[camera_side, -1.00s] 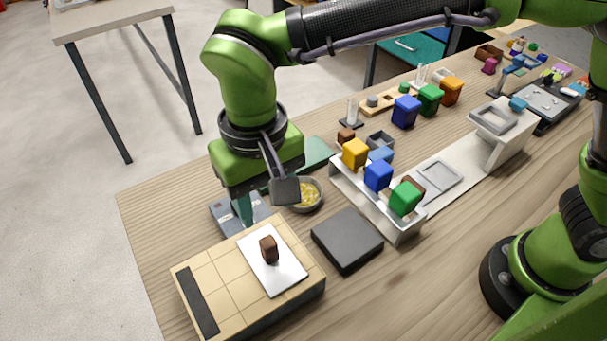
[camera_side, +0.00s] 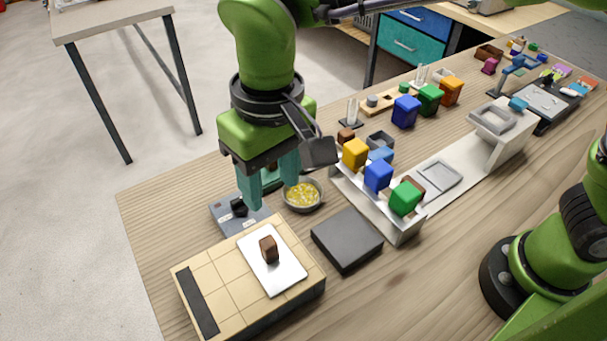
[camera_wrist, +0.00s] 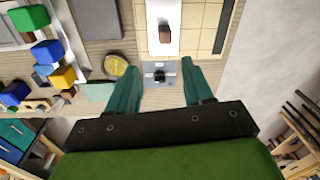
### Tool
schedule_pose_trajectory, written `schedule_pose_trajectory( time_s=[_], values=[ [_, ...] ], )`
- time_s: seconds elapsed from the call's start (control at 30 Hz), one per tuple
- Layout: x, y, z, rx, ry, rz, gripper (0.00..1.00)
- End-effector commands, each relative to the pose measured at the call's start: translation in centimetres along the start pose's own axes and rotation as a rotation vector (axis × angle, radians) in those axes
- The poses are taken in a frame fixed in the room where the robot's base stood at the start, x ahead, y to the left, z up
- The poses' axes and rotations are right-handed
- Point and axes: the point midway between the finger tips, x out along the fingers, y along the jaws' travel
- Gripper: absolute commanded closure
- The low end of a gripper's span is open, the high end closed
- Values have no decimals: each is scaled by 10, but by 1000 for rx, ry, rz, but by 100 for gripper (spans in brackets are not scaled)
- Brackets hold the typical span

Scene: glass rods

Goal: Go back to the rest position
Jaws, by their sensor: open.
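My gripper (camera_side: 272,190) is open, with its two teal fingers apart and nothing between them. In the side view it hangs above the back of the table, over the grey plate (camera_side: 228,219) and beside the bowl of yellow bits (camera_side: 303,195). In the wrist view the fingertips (camera_wrist: 160,68) are spread on either side of the grey plate, which carries a small dark piece (camera_wrist: 159,76). A brown block (camera_side: 268,249) stands on a white sheet (camera_side: 284,281) on the tan tiled board, in front of my gripper. No glass rod can be clearly made out.
A dark flat block (camera_side: 347,240) lies right of the tiled board (camera_side: 232,295). A white rack (camera_side: 405,235) with yellow, blue and green blocks stands farther right. More coloured blocks, including a green one (camera_side: 430,98), stand behind. The space above the tiled board is clear.

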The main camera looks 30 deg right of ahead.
Motion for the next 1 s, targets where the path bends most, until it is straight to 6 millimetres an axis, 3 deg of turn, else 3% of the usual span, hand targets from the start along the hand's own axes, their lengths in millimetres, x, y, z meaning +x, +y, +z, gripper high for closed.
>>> schedule_pose_trajectory(
  time_s=[0.27,0.5,0.7,0.83,1.0],
  values=[
    [-20,129,13,52,179,-129,49],
    [-24,233,57,246,399,-191,49],
    [-23,280,91,419,536,-204,49],
    [-32,295,98,478,592,-197,49],
    [-35,298,98,489,604,-194,49]
  ],
)
